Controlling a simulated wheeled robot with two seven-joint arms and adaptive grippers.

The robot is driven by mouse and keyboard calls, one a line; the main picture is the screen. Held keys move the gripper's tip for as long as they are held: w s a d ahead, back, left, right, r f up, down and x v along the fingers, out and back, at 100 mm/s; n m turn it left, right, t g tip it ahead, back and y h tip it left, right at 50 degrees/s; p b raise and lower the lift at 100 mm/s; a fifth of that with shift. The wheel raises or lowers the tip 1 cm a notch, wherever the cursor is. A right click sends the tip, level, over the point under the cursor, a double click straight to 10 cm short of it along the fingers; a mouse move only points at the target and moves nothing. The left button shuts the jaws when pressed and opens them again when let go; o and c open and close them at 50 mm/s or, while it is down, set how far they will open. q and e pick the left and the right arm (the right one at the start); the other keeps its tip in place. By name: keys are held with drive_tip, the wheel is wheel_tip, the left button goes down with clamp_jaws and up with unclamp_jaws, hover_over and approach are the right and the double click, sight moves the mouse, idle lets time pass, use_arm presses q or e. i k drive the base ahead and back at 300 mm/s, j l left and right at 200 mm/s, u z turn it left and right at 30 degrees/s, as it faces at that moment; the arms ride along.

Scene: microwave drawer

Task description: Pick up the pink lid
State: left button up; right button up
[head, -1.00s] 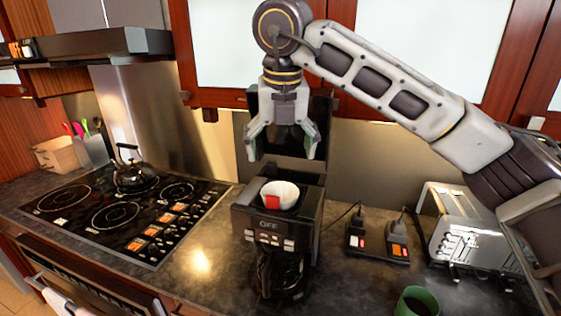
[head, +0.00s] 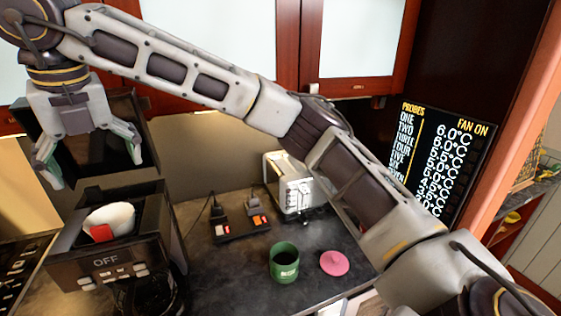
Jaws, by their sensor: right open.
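The pink lid (head: 334,263) lies flat on the dark counter, a round disc with a small knob on top. A green mug (head: 284,262) stands just left of it, close beside it. My right gripper (head: 92,170) is open and empty, pointing down at the left of the head view. It hangs above the coffee maker (head: 104,262), far to the left of the lid. My right arm stretches across the view from the lower right to the upper left. My left gripper is not in view.
The coffee maker holds a white filter cup (head: 112,217) with a red tab. A power strip (head: 240,229) and a toaster (head: 288,183) stand towards the wall. A probe display (head: 440,160) is at the right. Some bare counter lies left of the mug.

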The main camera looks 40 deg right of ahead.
sight(333, 262)
drive_tip(key=z, duration=1.8)
